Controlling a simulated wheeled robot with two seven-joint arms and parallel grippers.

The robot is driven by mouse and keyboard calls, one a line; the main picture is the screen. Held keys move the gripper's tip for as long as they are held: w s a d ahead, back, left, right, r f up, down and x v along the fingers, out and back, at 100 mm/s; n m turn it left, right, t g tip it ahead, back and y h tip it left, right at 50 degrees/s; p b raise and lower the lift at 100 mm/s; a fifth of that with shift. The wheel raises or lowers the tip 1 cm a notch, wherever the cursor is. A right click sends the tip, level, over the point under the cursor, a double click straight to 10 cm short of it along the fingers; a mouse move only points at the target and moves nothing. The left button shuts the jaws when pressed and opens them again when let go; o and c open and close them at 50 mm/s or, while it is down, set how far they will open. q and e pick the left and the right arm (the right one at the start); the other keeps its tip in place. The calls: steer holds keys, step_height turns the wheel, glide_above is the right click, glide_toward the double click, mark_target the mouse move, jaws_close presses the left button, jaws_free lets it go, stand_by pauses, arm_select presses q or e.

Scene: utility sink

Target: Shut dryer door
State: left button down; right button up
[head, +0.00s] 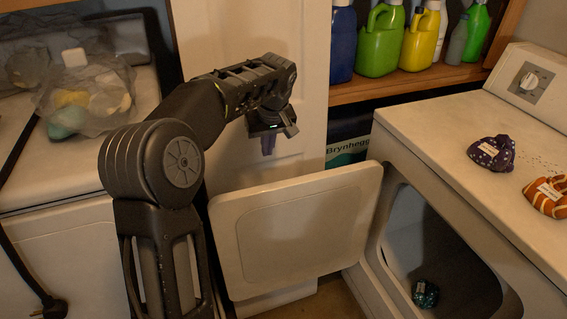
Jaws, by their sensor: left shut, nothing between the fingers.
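The dryer (425,119) stands at the right of the head view. Its door (298,225) is swung wide open, and its panel reaches from the dryer's far front edge toward the middle of the view. The dark opening (425,235) is exposed, with a small dark teal patterned bag (425,293) inside it. My left gripper (268,145) is shut and empty, pointing down above and behind the door's top edge, apparently apart from it. My right gripper is not in view.
A patterned purple pouch (491,152) and an orange striped pouch (547,196) lie on the dryer top. A white machine (60,235) with a clear bag (90,98) stands at left. Bottles (380,42) line the shelf (410,84) behind.

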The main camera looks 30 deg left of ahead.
arm_select(q)
steer(key=x, duration=0.9)
steer(key=shift+w+a+f, duration=0.1)
steer(key=shift+w+f, duration=0.2)
steer(key=shift+f, duration=0.05)
steer(key=shift+s+d+f, duration=0.1)
steer(key=shift+d+f, duration=0.05)
steer(key=shift+d, duration=0.15)
steer(key=shift+s+d, duration=1)
steer(key=shift+d, duration=0.25)
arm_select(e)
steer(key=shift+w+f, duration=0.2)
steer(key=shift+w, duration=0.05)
